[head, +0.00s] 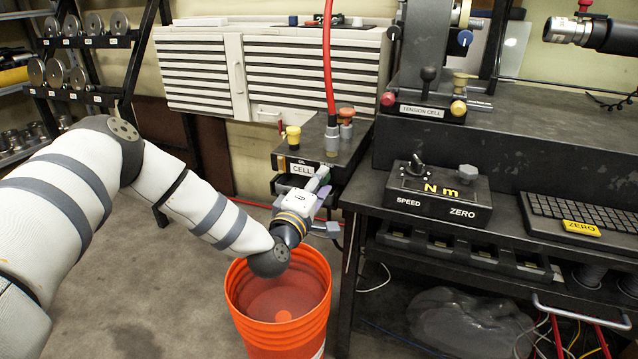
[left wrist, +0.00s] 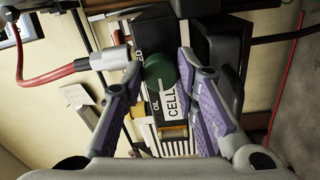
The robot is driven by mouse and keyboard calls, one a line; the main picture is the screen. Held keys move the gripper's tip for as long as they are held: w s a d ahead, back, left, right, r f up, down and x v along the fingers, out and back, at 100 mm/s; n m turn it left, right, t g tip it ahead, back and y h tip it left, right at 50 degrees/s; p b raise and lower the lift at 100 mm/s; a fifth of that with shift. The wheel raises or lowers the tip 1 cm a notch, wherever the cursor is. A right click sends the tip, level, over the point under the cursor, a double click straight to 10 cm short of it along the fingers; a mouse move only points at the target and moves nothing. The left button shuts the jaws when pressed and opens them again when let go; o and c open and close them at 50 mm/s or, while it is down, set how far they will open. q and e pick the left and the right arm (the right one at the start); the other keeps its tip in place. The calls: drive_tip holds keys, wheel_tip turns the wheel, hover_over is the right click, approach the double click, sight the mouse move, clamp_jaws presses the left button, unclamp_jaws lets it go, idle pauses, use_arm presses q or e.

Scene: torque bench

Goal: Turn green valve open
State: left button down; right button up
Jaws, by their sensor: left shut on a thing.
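The green valve knob (left wrist: 160,70) is a round dark-green handle with a pale line across it, on the front of the oil cell box (left wrist: 172,103). In the left wrist view my left gripper (left wrist: 160,72) has one finger on each side of the knob, shut on it. In the head view my left gripper (head: 318,188) reaches the front of the oil cell box (head: 345,157) from below. There the knob (head: 322,174) is mostly hidden by the fingers. My right gripper is not in view.
An orange bucket (head: 278,300) stands below my left wrist. A red hose (head: 328,60) rises from the cell, beside a yellow knob (head: 293,136) and an orange knob (head: 346,114). The dark bench with a speed/zero box (head: 438,195) and keyboard (head: 585,212) is at right.

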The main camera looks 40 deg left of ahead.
use_arm(q)
drive_tip(key=shift+d+f, duration=0.1)
drive_tip(key=c, duration=1.2)
unclamp_jaws()
drive_tip(key=shift+c, duration=0.2)
drive_tip(key=v, duration=1.2)
